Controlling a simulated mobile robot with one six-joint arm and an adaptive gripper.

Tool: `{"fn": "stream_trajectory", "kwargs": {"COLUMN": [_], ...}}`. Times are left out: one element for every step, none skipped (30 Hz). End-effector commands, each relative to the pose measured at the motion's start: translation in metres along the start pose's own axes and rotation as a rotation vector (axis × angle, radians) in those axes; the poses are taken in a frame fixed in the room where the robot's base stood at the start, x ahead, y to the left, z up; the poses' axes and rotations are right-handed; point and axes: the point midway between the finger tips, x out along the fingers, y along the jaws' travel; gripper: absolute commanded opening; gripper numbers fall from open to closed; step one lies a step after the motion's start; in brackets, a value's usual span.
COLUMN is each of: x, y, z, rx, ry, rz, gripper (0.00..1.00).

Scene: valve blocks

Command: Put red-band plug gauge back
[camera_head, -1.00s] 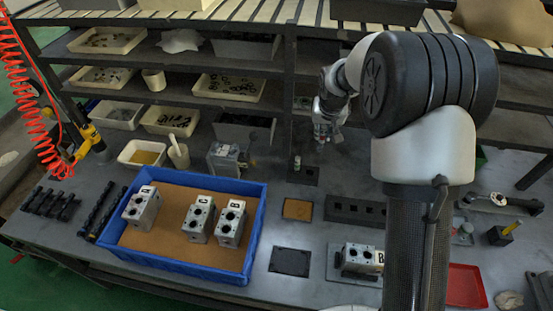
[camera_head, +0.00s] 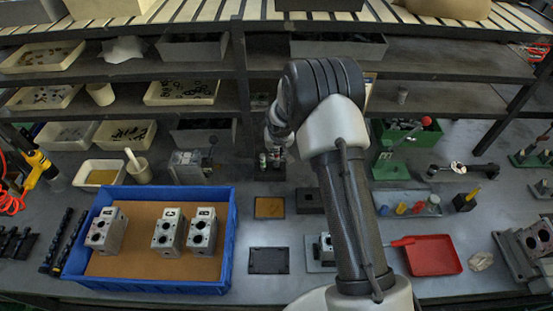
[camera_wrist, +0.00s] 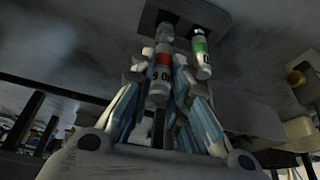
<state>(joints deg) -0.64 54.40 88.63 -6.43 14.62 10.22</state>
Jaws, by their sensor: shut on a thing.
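My gripper (camera_wrist: 160,68) is shut on the red-band plug gauge (camera_wrist: 162,80), a pale cylinder with a red band, between its fingers in the wrist view. The green-band plug gauge (camera_wrist: 201,50) stands beside it, in a dark holder block (camera_wrist: 150,16). The red-band gauge's far end is at the holder by a dark hole; I cannot tell whether it has entered. In the head view my gripper (camera_head: 271,150) is low over the holder (camera_head: 270,174), and the arm partly hides it.
A blue tray (camera_head: 231,245) with several valve blocks (camera_head: 169,232) stands at the left. A dark plate (camera_head: 268,261) and a tan pad (camera_head: 269,208) lie in front of the holder. A red tray (camera_head: 432,256) is at the right. Shelves (camera_head: 150,70) rise behind.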

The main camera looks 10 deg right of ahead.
Motion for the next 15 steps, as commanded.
{"fn": "stream_trajectory", "kwargs": {"x": [0.002, 0.004, 0.007, 0.011, 0.015, 0.021, 0.026, 0.031, 0.036, 0.038, 0.04, 0.041, 0.041, 0.04, 0.04], "y": [0.0, 0.0, 0.0, 0.0, 0.0, 0.0, 0.0, 0.0, 0.0, 0.0, 0.0, 0.0, 0.0, 0.0, 0.0], "z": [0.0, 0.001, 0.003, 0.004, 0.007, 0.009, 0.011, 0.013, 0.015, 0.016, 0.017, 0.017, 0.016, 0.016, 0.016], "rx": [0.0, 0.0, 0.0, 0.0, 0.0, 0.0, 0.0, 0.0, 0.0, 0.0, 0.0, 0.0, 0.0, 0.0, 0.0], "ry": [0.002, 0.002, 0.002, 0.001, -0.001, -0.002, -0.002, -0.002, -0.001, 0.0, 0.0, 0.001, 0.002, 0.002, 0.002], "rz": [0.0, 0.0, 0.0, 0.0, 0.0, 0.0, 0.0, 0.0, 0.0, 0.0, 0.0, 0.0, 0.0, 0.0, 0.0], "gripper": [0.0, 0.0, 0.0, 0.0, 0.0, 0.0, 0.0, 0.0, 0.0, 0.0, 0.0, 0.0, 0.0, 0.0, 0.0]}}
